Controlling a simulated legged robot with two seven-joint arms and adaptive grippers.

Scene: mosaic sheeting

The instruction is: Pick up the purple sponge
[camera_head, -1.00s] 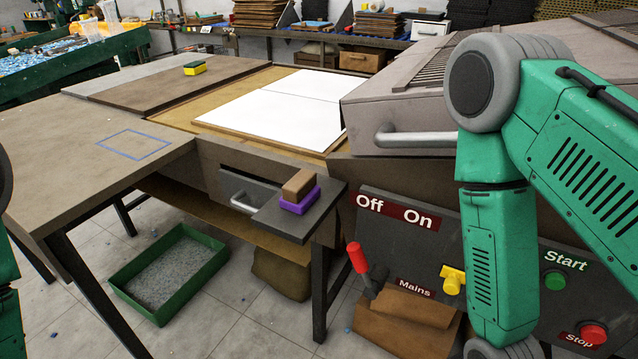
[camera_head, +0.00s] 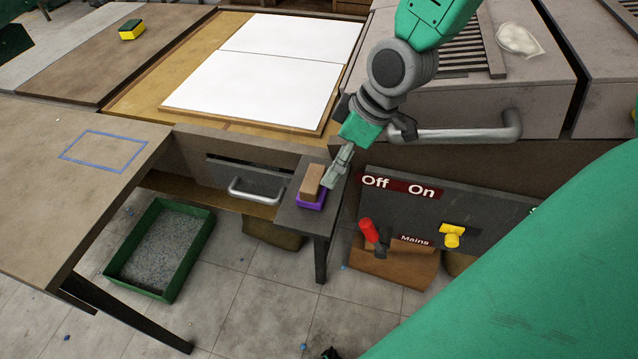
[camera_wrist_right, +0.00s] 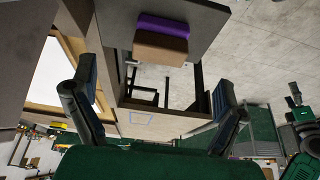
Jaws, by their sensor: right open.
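The purple sponge (camera_head: 311,204) has a brown upper part and sits on a small dark shelf (camera_head: 290,219) beside the drawer handle. In the right wrist view the sponge (camera_wrist_right: 162,26) shows its purple and brown parts near the top, beyond the fingers. My right gripper (camera_head: 337,168) is just to the upper right of the sponge in the head view, pointing down toward it. In the right wrist view its two fingers (camera_wrist_right: 154,78) are spread apart with nothing between them. I cannot tell whether a finger touches the sponge. My left gripper is not in view.
A yellow-green sponge (camera_head: 132,29) lies on the far table. A red lever (camera_head: 368,231) and yellow switch (camera_head: 452,236) are on the panel right of the shelf. A metal handle (camera_head: 455,134) juts out behind my right gripper. A green tray (camera_head: 118,270) stands on the floor.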

